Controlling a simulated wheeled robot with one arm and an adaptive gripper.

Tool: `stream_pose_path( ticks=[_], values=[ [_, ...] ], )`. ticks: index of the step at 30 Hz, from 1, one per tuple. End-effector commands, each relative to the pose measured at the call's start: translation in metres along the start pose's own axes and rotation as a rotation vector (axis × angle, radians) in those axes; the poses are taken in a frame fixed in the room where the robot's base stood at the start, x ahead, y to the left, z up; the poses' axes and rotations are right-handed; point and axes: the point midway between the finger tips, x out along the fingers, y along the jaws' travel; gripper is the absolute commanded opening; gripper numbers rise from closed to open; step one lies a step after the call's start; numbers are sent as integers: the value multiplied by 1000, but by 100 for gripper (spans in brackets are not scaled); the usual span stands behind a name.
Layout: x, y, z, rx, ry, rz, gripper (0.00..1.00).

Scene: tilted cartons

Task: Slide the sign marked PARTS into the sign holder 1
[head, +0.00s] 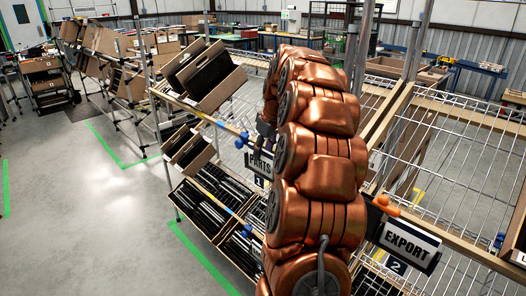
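The PARTS sign (260,165) is a pale plate with dark letters, seen in the head view just left of my copper arm. Its right side is hidden behind the arm. A small tag marked 1 (260,181) shows right below it, at sign holder 1 on the rack's front rail. The holder itself is mostly hidden, and I cannot tell whether the sign sits in it. My gripper (266,129) shows only as a grey-dark part just above the sign, mostly covered by my arm. I cannot tell whether its fingers are open or touch the sign.
To the right, an EXPORT sign (409,241) hangs above a tag marked 2 (396,266), below an orange knob (385,203). Wire shelves (460,160) lie behind. Tilted cartons (211,78) fill the rack's left side. Open grey floor (120,225) lies further left.

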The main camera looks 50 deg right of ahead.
Motion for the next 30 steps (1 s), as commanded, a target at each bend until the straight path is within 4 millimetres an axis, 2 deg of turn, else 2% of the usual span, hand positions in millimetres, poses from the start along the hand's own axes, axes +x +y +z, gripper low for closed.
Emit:
stream_pose_path(
  ticks=[16, 24, 30],
  values=[
    [-87, 1, -1, 0, 4, 3, 39],
    [-110, 0, 0, 0, 2, 1, 39],
    [-115, 0, 0, 0, 0, 0, 39]
  ],
)
